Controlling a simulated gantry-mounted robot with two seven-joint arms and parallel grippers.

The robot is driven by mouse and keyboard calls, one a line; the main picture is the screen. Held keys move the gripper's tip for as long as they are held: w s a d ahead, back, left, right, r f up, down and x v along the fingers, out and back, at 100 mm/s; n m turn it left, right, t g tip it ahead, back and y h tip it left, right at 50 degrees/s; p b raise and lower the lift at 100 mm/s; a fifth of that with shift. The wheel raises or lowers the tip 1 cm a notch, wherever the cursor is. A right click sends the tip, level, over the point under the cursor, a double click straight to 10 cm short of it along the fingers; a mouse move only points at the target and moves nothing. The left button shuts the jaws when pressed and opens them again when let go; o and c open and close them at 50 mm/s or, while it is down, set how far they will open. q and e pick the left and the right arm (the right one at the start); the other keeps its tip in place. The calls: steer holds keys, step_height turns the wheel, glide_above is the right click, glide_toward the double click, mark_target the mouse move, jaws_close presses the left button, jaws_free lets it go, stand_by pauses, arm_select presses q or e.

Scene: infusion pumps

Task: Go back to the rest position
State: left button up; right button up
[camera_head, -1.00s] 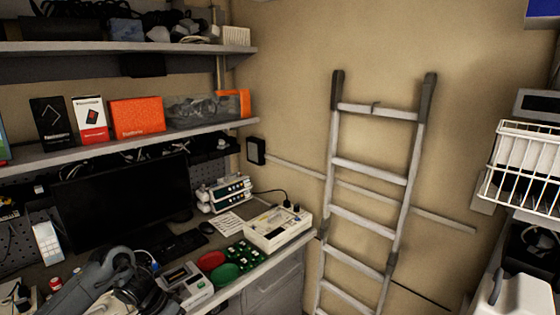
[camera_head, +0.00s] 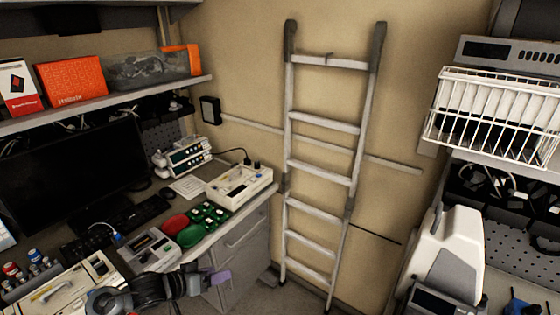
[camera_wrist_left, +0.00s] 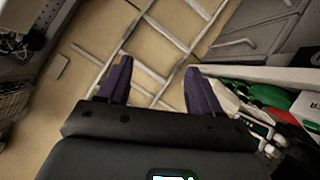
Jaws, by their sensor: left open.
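My left gripper (camera_head: 217,282) is at the bottom of the head view, in front of the desk's front edge, with purple fingers. In the left wrist view its two fingers (camera_wrist_left: 158,84) are spread apart with nothing between them. The stacked infusion pumps (camera_head: 183,157) stand at the back right of the desk, apart from the gripper. My right gripper is not in view.
The desk carries a white device (camera_head: 240,184), a red dish (camera_head: 174,223), a green dish (camera_head: 190,236), green boards (camera_head: 209,214) and a grey device (camera_head: 150,249). A ladder (camera_head: 320,165) leans on the wall. A white machine (camera_head: 447,250) stands right.

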arm_select(q)
steer(key=w+a+f+n+t+y, duration=0.1)
steer(key=w+a+y, duration=0.1)
steer(key=a+y, duration=0.15)
steer(key=w+a+f+y, duration=0.1)
steer(key=w+a+y, duration=0.1)
steer(key=a, duration=0.3)
steer(key=s+a+f+n+g+y, duration=0.1)
steer(key=s+a+g+y, duration=0.25)
steer(key=a, duration=0.45)
steer(key=s+a+f+n+g+y, duration=0.1)
steer(key=s+a+g+y, duration=0.25)
steer(key=a, duration=0.45)
steer(key=s+d+f+m+h, duration=0.1)
steer(key=s+d+f, duration=0.4)
steer(key=s+d, duration=0.3)
steer(key=s+d+f+m+h, duration=0.1)
steer(key=s+d+f, duration=0.45)
steer(key=s, duration=0.55)
steer(key=s+d+r+h, duration=0.15)
steer(key=s+d, duration=0.25)
steer(key=s, duration=0.4)
steer(key=s+d+r+h, duration=0.1)
steer(key=s+d+r, duration=0.25)
steer(key=s, duration=0.55)
step_height(320, 180, up, 26)
steer(key=p, duration=2.6)
steer(key=shift+d+r+t, duration=0.15)
steer(key=shift+r+t, duration=0.05)
steer(key=shift+t, duration=0.2)
